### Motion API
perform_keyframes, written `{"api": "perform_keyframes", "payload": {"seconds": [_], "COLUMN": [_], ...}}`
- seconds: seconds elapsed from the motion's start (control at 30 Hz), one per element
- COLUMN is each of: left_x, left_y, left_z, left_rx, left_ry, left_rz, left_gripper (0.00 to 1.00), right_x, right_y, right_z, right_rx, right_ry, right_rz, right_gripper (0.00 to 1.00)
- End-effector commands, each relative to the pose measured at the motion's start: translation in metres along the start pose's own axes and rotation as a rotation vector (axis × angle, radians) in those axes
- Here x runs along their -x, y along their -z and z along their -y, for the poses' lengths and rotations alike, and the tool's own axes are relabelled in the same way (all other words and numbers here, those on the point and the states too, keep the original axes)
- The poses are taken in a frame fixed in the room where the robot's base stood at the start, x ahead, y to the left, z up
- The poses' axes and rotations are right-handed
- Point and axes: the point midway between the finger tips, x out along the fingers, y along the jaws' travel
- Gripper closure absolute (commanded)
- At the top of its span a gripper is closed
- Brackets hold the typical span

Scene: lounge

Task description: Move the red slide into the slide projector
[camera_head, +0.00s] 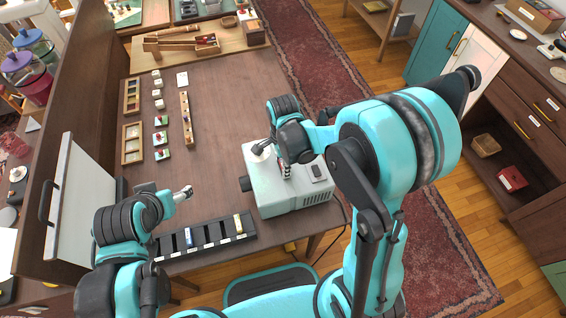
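The slide projector (262,192) is a pale grey box near the table's front right corner. My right gripper (286,173) points down at the projector's top, by its left part. Its fingertips are small and partly hidden by the wrist, so I cannot tell whether they hold anything. My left gripper (187,190) is above the table, left of the projector, with no object visible in it; its finger gap is too small to judge. I cannot make out the red slide. A black slotted rack (213,242) at the front edge holds a blue slide (188,237) and a yellowish slide (238,224).
Small slide-like pieces (161,138) stand in a column on the left, near wooden frames (132,143) and a wooden strip (186,119). A wooden tray (175,40) lies at the back. The table's middle (220,110) is clear. A dark wooden panel (95,100) borders the left.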

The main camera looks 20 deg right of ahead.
Motion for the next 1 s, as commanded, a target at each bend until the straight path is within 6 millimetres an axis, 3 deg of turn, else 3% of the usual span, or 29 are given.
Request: {"api": "perform_keyframes", "payload": {"seconds": [0.53, 0.6, 0.67, 0.7, 0.97, 1.0], "left_x": [-0.005, -0.006, -0.007, -0.007, -0.008, -0.008], "left_y": [-0.004, -0.005, -0.005, -0.005, -0.006, -0.006], "left_z": [0.000, 0.000, 0.000, 0.000, 0.000, 0.000], "left_rx": [0.000, 0.000, 0.000, 0.000, 0.000, 0.000], "left_ry": [0.000, 0.000, 0.000, 0.000, 0.000, 0.000], "left_rz": [0.000, 0.000, 0.000, 0.000, 0.000, 0.000], "left_gripper": [0.29, 0.29, 0.29, 0.29, 0.29, 0.29], "right_x": [-0.007, -0.009, -0.010, -0.011, -0.011, -0.011], "right_y": [0.000, 0.000, -0.001, -0.001, -0.001, -0.001], "right_z": [-0.001, -0.002, -0.002, -0.002, -0.002, -0.002], "right_rx": [0.000, 0.000, 0.000, 0.000, 0.001, 0.001], "right_ry": [-0.001, -0.002, -0.003, -0.003, -0.006, -0.006], "right_rz": [0.001, 0.001, 0.001, 0.002, 0.003, 0.003], "right_gripper": [0.82, 0.91, 0.91, 0.96, 0.93, 0.37]}}
